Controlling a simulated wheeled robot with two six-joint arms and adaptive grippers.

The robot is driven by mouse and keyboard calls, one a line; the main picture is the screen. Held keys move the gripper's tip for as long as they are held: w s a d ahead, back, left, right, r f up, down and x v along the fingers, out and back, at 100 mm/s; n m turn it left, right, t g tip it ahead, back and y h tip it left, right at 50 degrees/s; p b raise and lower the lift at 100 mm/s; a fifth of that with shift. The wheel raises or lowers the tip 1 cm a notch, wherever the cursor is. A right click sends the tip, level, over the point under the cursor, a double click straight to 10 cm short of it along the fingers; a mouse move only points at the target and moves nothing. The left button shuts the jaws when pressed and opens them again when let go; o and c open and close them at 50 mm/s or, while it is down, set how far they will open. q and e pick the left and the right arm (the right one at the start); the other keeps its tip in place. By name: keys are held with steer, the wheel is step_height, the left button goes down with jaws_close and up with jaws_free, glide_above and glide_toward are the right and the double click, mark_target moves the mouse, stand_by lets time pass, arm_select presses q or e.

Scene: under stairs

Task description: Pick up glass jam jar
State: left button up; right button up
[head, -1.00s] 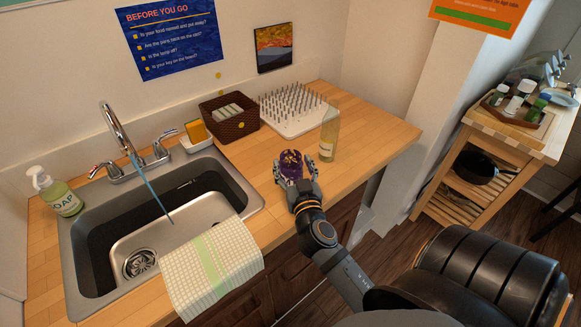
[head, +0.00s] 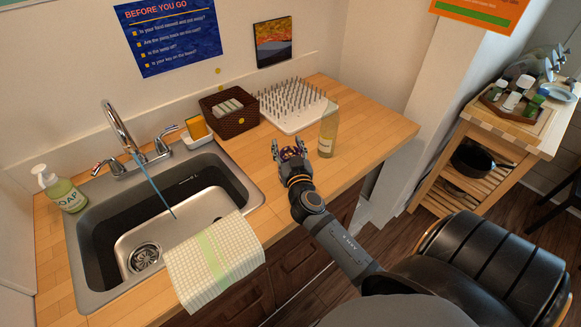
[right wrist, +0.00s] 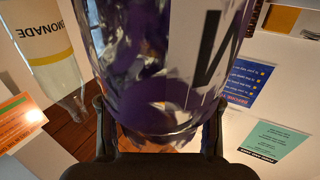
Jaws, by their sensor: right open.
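The glass jam jar (head: 292,152) is dark purple and stands on the wooden counter right of the sink. In the head view it is mostly hidden by my right gripper (head: 289,149). My right gripper is open, its fingers on either side of the jar. In the right wrist view the jar (right wrist: 150,60) fills the middle, close up, with a white label bearing a large dark letter. The open fingers (right wrist: 158,125) are to its left and right; I cannot tell whether they touch it. My left gripper is not in view.
A lemonade bottle (head: 328,132) stands close right of the jar. A spiked drying rack (head: 292,105) and a brown basket (head: 229,108) are behind. The sink (head: 97,225) and a checkered towel (head: 213,262) lie to the left. Counter to the right is clear.

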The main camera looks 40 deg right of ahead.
jaws_close()
stand_by(0.7)
